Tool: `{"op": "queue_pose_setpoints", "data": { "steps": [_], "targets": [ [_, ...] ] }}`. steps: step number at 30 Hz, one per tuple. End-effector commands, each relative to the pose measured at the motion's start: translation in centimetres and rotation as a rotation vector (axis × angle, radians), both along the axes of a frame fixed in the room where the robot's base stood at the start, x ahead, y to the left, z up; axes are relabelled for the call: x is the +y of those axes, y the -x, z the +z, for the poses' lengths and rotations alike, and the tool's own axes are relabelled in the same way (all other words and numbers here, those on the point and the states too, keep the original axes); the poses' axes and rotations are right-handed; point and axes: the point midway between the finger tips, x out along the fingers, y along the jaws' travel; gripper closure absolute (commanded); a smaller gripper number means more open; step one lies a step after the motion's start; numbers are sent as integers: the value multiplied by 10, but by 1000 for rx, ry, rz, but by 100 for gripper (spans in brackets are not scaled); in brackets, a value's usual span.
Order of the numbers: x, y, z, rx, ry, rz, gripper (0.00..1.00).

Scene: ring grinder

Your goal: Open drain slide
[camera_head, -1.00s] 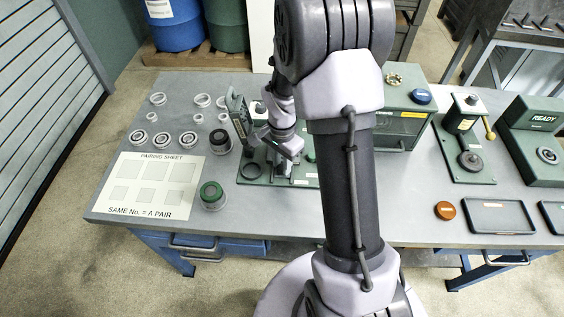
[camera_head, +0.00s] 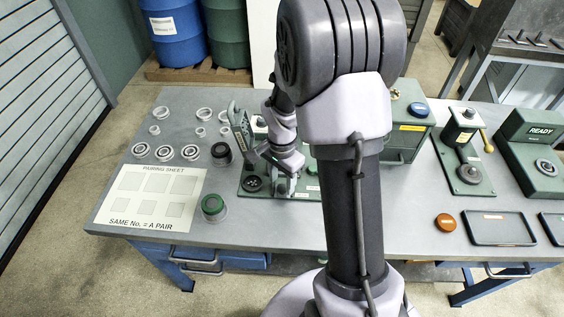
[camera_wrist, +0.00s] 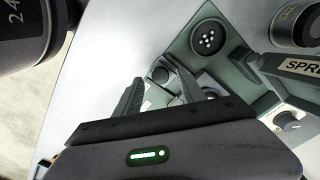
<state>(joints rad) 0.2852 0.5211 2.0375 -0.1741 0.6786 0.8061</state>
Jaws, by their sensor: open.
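The round drain (camera_wrist: 208,38) is a dark disc with several small light holes, set in the green base plate. It also shows in the head view as a dark round (camera_head: 253,184) at the plate's left front. My gripper (camera_wrist: 160,92) is open, fingers pointing down at the plate beside the drain. A small grey block (camera_wrist: 161,75), perhaps the slide's handle, lies near the fingertips; I cannot tell whether they touch it. In the head view my gripper (camera_head: 283,185) is low over the plate, right of the drain, and partly hides the slide area.
A grey upright with a "SPR..." label (camera_wrist: 300,66) stands close to my gripper on the same plate. A green-topped jar (camera_head: 213,206) and a black-topped one (camera_head: 222,153) stand to the left. The pairing sheet (camera_head: 150,212) lies at the table's left.

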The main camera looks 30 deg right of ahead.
Motion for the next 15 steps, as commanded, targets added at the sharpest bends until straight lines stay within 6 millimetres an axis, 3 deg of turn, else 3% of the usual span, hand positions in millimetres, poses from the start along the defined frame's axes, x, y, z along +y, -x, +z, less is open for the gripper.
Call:
{"op": "queue_pose_setpoints", "data": {
  "steps": [9, 15],
  "targets": [
    [0, -1, 108, -6, 1, -1, 52],
    [-1, -1, 149, -3, 1, 0, 52]
  ]
}}
